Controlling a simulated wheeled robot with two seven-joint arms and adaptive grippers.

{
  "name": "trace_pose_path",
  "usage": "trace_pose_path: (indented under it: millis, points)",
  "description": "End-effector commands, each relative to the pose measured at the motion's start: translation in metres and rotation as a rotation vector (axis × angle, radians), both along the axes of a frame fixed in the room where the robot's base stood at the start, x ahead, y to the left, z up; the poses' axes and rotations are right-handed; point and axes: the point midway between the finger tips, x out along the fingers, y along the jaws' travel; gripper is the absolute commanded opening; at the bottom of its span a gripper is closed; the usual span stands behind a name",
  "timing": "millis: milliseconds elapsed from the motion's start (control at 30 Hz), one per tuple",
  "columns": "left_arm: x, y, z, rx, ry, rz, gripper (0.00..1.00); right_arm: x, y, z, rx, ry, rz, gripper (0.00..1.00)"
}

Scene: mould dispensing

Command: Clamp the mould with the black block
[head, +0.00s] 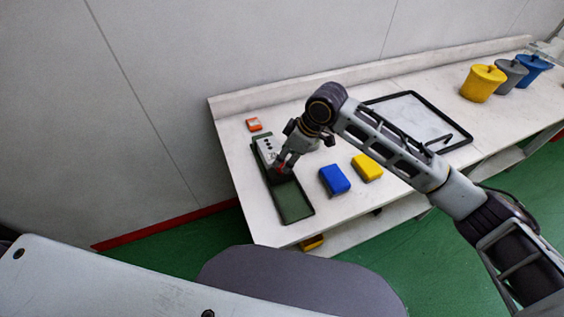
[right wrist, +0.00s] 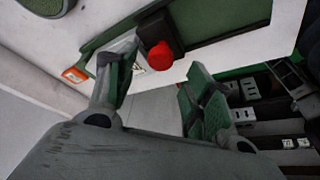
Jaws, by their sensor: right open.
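A long dark green fixture (head: 294,203) with a black rim lies at the left end of the white bench. A grey box with dark dots (head: 265,147) sits at its far end. My right gripper (head: 281,168) is over the fixture beside the box, pointing down. In the right wrist view my right gripper (right wrist: 160,88) has its two fingers spread, with nothing between them. A red knob (right wrist: 159,56) shows just beyond the fingers, next to a green panel (right wrist: 222,20). I cannot pick out the black block or the mould with certainty. My left gripper is not in view.
A blue block (head: 334,180) and a yellow block (head: 367,167) lie right of the fixture. A small orange item (head: 254,124) lies behind it. A black-framed panel (head: 467,140) and yellow (head: 481,83), grey (head: 511,74) and blue (head: 533,70) buckets stand farther right.

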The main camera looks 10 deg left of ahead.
Motion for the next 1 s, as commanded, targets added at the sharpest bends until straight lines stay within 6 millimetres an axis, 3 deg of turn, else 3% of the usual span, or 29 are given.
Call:
trace_pose_path:
  millis: [300,767,1000]
  points:
    - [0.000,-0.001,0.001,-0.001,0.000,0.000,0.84,0.002,0.014,-0.034,-0.001,0.001,-0.001,0.52]
    - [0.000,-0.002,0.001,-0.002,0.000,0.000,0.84,0.003,0.017,-0.042,0.000,-0.001,-0.001,0.52]
    - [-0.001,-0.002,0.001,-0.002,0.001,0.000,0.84,0.003,0.017,-0.042,0.000,-0.001,-0.001,0.25]
